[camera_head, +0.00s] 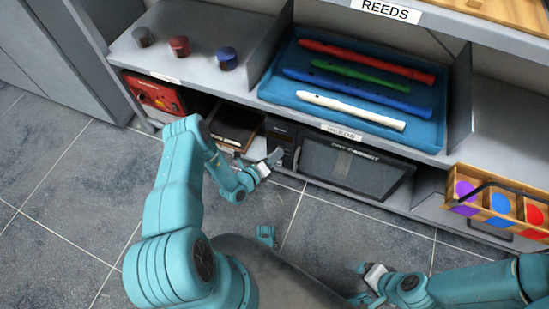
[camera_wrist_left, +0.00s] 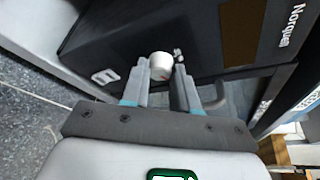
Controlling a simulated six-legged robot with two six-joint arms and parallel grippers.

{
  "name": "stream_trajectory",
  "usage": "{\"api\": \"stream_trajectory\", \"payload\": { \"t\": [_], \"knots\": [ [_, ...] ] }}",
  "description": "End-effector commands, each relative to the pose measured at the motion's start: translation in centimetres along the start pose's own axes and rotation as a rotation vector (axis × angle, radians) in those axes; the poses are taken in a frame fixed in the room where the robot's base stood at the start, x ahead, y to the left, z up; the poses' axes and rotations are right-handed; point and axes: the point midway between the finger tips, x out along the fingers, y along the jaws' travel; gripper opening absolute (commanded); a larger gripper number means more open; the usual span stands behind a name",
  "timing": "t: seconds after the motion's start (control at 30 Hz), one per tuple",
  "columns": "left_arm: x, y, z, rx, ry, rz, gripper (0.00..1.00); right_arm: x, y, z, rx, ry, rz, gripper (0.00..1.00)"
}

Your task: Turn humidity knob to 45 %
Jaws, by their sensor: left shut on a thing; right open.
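The dry cabinet (camera_head: 352,170) is a dark box with a wide front door on the lower shelf, its control panel (camera_head: 281,131) at its left end. In the left wrist view, the white humidity knob (camera_wrist_left: 161,64) with a small red mark sits on the dark panel (camera_wrist_left: 120,40). My left gripper (camera_wrist_left: 160,76) is shut on the knob, one finger on each side. In the head view my left gripper (camera_head: 274,157) is against the panel and hides the knob. The scale is not readable. My right gripper (camera_head: 369,280) is open and empty, low in front of the shelf.
A blue tray (camera_head: 440,134) of recorders sits above the cabinet. A red case (camera_head: 152,95) is at the left, and a wooden crate (camera_head: 462,178) with coloured items at the right. A white switch-like part (camera_wrist_left: 105,76) and a handle (camera_wrist_left: 220,92) flank the knob.

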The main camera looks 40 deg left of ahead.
Motion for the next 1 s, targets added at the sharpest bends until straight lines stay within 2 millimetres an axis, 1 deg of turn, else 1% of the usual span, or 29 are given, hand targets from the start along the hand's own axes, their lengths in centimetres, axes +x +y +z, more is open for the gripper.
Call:
{"api": "stream_trajectory", "payload": {
  "t": [0.03,0.3,0.77,0.8,0.83,0.87,1.0],
  "knots": [
    [-0.03,0.29,-0.15,-0.019,0.001,-0.004,0.0,0.32,0.16,-0.07,0.002,0.002,0.0,0.88],
    [-0.06,0.22,-0.07,-0.079,0.0,-0.029,0.0,0.62,0.35,-0.21,0.005,0.005,0.001,0.88],
    [-0.06,0.18,-0.04,-0.087,0.0,-0.032,0.0,0.61,0.35,-0.23,0.005,0.006,0.001,0.88],
    [-0.06,0.18,-0.04,-0.087,0.0,-0.032,0.41,0.61,0.35,-0.23,0.005,0.006,0.001,0.88],
    [-0.06,0.17,-0.04,-0.087,0.0,-0.032,0.51,0.61,0.35,-0.23,0.005,0.006,0.001,0.88],
    [-0.05,0.17,-0.04,-0.087,0.0,-0.032,0.54,0.61,0.35,-0.23,0.005,0.006,0.001,0.88],
    [-0.03,0.13,-0.03,-0.086,0.0,-0.033,0.54,0.61,0.35,-0.22,0.005,0.006,0.001,0.88]
  ]
}}
